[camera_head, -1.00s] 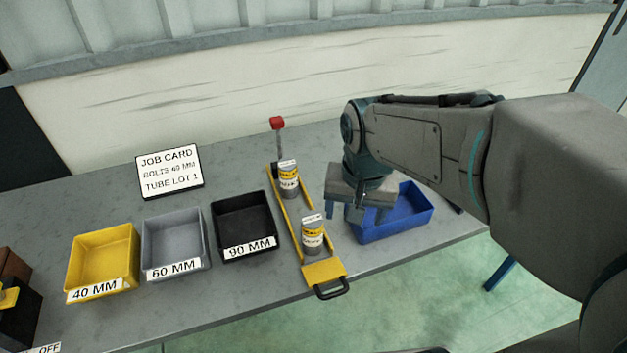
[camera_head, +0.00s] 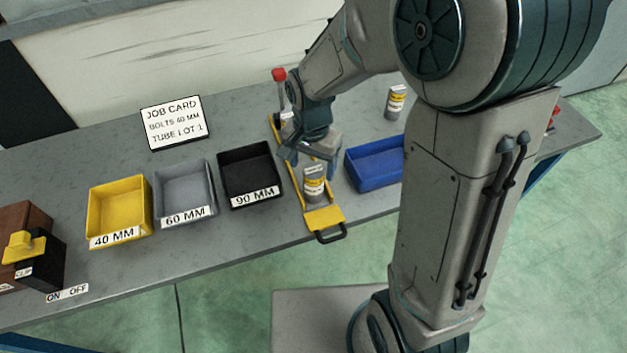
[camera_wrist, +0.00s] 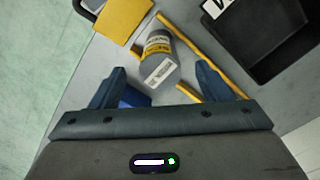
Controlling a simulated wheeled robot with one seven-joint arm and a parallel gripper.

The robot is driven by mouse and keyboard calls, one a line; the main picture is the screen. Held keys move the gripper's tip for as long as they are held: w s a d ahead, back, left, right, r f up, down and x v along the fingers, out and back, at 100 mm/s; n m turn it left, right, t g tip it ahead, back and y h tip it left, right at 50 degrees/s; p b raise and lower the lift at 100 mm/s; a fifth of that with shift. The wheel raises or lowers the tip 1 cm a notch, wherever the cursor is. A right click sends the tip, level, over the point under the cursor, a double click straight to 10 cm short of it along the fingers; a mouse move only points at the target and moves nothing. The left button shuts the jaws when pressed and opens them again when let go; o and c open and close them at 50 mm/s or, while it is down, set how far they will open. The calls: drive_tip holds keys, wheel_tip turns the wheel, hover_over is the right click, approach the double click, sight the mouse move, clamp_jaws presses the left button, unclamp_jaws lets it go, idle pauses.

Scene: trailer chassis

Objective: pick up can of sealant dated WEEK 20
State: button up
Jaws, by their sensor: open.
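A grey can with a white and yellow label (camera_head: 314,187) stands at the front end of the yellow-edged carrier (camera_head: 324,218). My gripper (camera_head: 311,162) is open just above and behind this can. In the wrist view the can (camera_wrist: 159,62) shows beyond and between the open fingers (camera_wrist: 160,72), with nothing held. A second can at the carrier's back is mostly hidden by my gripper. A third can (camera_head: 396,102) stands on the table behind the blue bin. The week dates on the labels are too small to read.
The blue bin (camera_head: 374,184) sits right of the carrier. The black 90 MM bin (camera_head: 249,202), grey 60 MM bin (camera_head: 186,215) and yellow 40 MM bin (camera_head: 119,236) stand to the left. A red-topped post (camera_head: 279,76) rises at the carrier's back. A job card (camera_head: 172,122) stands behind.

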sight(314, 169)
drive_tip(key=shift+w+d+f+p, duration=0.15)
drive_tip(key=shift+f+p, duration=0.2)
drive_tip(key=shift+f, duration=1.05)
drive_tip(key=shift+w+d+f+p, duration=0.15)
drive_tip(key=shift+f+p, duration=0.15)
drive_tip(key=shift+f, duration=1.05)
drive_tip(key=shift+a, duration=0.1)
drive_tip(key=c, duration=1.2)
